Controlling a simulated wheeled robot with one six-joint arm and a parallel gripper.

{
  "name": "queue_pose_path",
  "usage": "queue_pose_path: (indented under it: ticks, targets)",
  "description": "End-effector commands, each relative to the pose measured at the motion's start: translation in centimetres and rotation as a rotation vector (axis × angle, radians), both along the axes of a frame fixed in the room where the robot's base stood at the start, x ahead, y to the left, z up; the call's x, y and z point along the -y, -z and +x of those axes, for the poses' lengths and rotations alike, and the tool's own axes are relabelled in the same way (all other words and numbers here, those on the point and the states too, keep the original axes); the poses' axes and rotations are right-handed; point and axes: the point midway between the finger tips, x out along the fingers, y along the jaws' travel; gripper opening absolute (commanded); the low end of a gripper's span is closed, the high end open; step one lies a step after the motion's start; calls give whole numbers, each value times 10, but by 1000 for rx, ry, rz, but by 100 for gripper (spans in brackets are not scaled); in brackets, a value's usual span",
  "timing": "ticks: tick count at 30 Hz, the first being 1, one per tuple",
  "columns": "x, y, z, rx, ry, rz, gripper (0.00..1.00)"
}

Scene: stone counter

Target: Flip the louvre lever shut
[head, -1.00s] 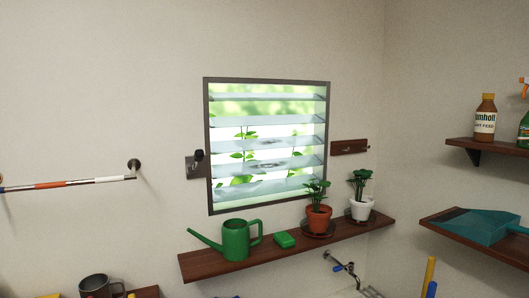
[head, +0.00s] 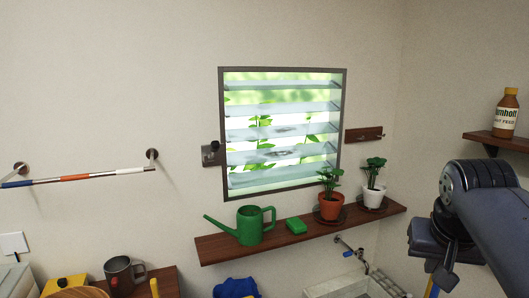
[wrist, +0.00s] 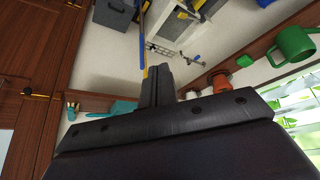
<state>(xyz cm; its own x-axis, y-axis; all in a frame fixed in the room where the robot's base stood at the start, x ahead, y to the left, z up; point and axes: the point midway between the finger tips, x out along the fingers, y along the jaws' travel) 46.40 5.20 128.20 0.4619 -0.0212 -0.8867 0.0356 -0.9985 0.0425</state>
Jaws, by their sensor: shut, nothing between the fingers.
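The louvre window (head: 283,130) hangs on the back wall in the head view, its glass slats tilted with gaps between them. The louvre lever (head: 213,150) is a small dark handle on a metal plate at the left side of the frame. In the wrist view a part of the window (wrist: 300,100) shows at the right edge; the lever does not show there. My gripper (wrist: 155,73) shows in the wrist view, its fingers together and empty, away from the window. In the head view only my arm shows at the right; the fingers are out of that picture.
A wooden shelf (head: 300,236) below the window holds a green watering can (head: 250,226), a green box (head: 296,226) and two potted plants. A striped rail (head: 80,177) is on the wall at left. The wall around the lever is clear.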

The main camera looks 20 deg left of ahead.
Motion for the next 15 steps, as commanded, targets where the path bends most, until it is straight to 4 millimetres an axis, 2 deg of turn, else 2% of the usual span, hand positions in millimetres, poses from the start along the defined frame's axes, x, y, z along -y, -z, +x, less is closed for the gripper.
queue_pose_path:
  ticks: [1, 6, 12, 15]
  targets:
    - [-8, -30, 16, 25, -3, 1, 0]
    - [-30, -104, 54, 99, 1, 7, 0]
    - [-55, -176, 83, 176, 13, 25, 0]
    - [-63, -198, 90, 204, 19, 34, 0]
